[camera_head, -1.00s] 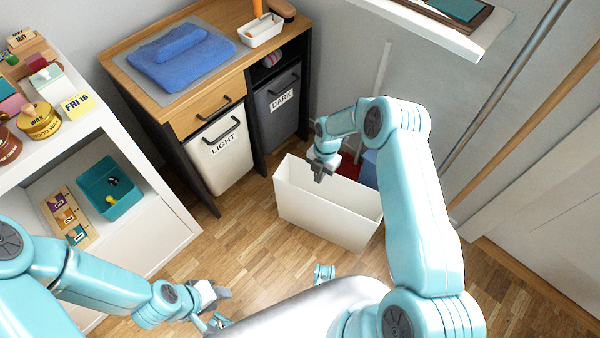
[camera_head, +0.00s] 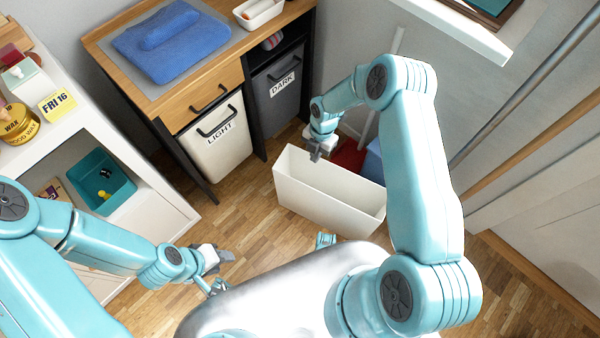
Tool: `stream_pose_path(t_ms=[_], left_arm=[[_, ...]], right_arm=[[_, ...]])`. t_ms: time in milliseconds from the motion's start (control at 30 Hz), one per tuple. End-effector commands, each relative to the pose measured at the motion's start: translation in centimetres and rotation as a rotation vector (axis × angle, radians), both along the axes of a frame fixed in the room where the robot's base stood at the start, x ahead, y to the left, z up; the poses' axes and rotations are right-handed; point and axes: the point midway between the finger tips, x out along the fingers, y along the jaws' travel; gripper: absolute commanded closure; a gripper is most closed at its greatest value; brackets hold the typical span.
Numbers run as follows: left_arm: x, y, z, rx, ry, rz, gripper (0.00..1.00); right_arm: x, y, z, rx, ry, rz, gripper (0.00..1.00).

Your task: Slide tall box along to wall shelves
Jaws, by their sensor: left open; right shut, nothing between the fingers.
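The tall box (camera_head: 322,203) is a white, open-topped, narrow bin standing upright on the wooden floor, right of the middle. My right gripper (camera_head: 318,155) is shut, with nothing between its fingers, and is at the box's far rim near its left end. I cannot tell whether it touches the wall of the box. My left gripper (camera_head: 226,256) is open and empty above the floor, left of and nearer than the box. White shelves (camera_head: 150,217) stand at the left, with a teal bin (camera_head: 112,200) in a lower compartment. I cannot tell whether these are the wall shelves.
A wooden-topped cabinet (camera_head: 205,92) holds the LIGHT hamper (camera_head: 218,145) and DARK hamper (camera_head: 275,105) behind the box. Red and blue items (camera_head: 372,165) lie behind the box. A white ledge (camera_head: 455,27) juts out at top right. Floor is clear between shelves and box.

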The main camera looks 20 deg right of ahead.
Motion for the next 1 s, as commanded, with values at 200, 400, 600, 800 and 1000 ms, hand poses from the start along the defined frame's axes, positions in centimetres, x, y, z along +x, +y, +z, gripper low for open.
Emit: stream_pose_path(t_ms=[200,400,600,800,1000], left_arm=[[0.0,0.0,-0.1,0.000,0.000,0.000,0.57],[0.0,0.0,-0.5,0.000,0.000,0.000,0.57],[0.0,0.0,-1.7,0.000,0.000,0.000,0.57],[0.0,0.0,-1.7,0.000,0.000,0.000,0.57],[0.0,0.0,-1.7,0.000,0.000,0.000,0.57]], right_arm=[[-2.5,4.3,0.0,0.001,0.001,0.005,1.00],[-4.1,7.2,-0.1,0.000,-0.001,0.004,1.00],[-4.0,7.2,-1.7,0.000,-0.002,-0.001,1.00],[-3.9,7.1,-1.8,0.000,-0.002,-0.001,1.00],[-3.9,7.1,-1.9,0.001,-0.003,-0.001,1.00]])
